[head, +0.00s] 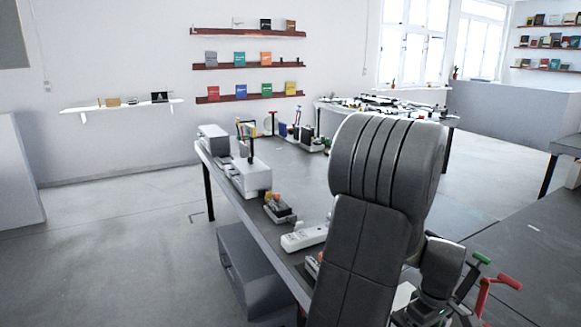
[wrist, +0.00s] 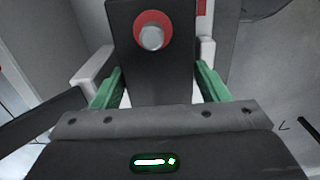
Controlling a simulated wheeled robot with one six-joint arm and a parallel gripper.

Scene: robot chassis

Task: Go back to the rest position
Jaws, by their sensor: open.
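My gripper (wrist: 158,85) is open in the wrist view, its two green-padded fingers apart on either side. A dark block with a red ring around a silver round knob (wrist: 152,36) shows between and beyond the fingers. I cannot tell whether the block touches them. In the head view my dark arm rises in the foreground and bends down to the lower right. My gripper's body shows low there, partly hidden by the arm. No held object is clearly visible.
A long grey table (head: 290,255) carries a white box (head: 251,177), a white power strip (head: 304,237) and several small items. Green (head: 482,258) and red (head: 507,282) handle-like parts show beside my gripper. A grey cabinet (head: 250,275) stands below; floor at left is clear.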

